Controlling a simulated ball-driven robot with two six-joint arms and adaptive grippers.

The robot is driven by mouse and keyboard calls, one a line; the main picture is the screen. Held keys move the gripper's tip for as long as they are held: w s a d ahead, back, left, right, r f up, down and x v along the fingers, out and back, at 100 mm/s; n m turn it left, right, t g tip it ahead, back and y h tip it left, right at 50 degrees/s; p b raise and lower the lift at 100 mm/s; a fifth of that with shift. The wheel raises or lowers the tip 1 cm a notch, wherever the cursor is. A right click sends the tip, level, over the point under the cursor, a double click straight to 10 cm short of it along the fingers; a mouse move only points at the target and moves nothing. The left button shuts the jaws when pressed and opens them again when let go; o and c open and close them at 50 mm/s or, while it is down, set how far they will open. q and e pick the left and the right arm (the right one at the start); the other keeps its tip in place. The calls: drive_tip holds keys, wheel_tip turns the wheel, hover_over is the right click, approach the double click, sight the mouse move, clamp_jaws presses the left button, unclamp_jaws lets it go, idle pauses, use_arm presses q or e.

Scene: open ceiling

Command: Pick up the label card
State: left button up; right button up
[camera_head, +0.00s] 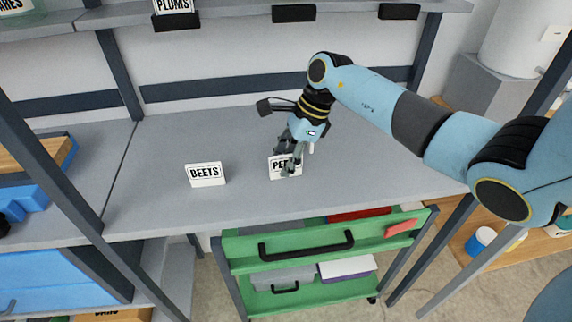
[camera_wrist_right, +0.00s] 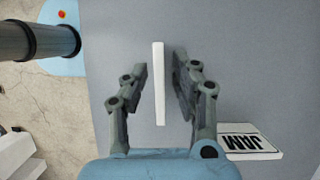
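A white label card (camera_head: 276,171) stands on the grey shelf in the head view, its text starting "PE" and the rest hidden by my right gripper (camera_head: 293,160). In the right wrist view a white card (camera_wrist_right: 159,90) shows edge-on between the fingers of my right gripper (camera_wrist_right: 160,82). The fingers are open, with a visible gap on each side of the card. A second white card reading "BEETS" (camera_head: 206,175) stands to the left on the same shelf. My left gripper is not in view.
The grey shelf (camera_head: 150,150) is mostly clear around the cards. An upper shelf (camera_head: 230,22) with a "PLUMS" card (camera_head: 173,6) runs above. A green drawer cart (camera_head: 330,240) stands below the front edge. A blue bin (camera_head: 35,190) sits at left.

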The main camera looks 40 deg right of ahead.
clamp_jaws()
drive_tip(key=shift+r, duration=0.1)
